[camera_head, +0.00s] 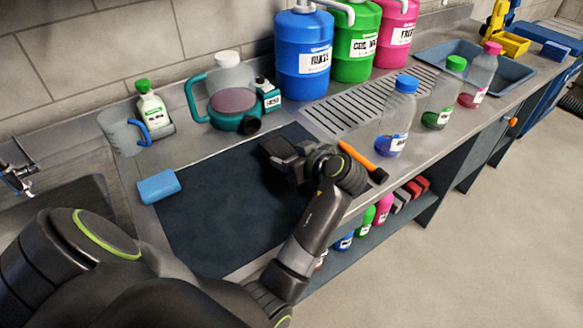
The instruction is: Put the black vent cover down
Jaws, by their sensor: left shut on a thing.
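My left gripper (296,168) is over the right part of the dark mat (215,205), near the counter's front edge. It is shut on a dark, flat piece, the black vent cover (280,148). The cover is hard to tell apart from the dark fingers, and the wrist hides part of the grip. I cannot tell whether the cover touches the mat. My right gripper is not in view.
An orange-handled brush (360,160) lies just right of my wrist. A blue sponge (158,187) is at the mat's left edge. A teal jug (233,100) and a blue canister (303,55) stand behind. Several bottles stand right, including a blue-capped one (396,120). The mat's left and middle are clear.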

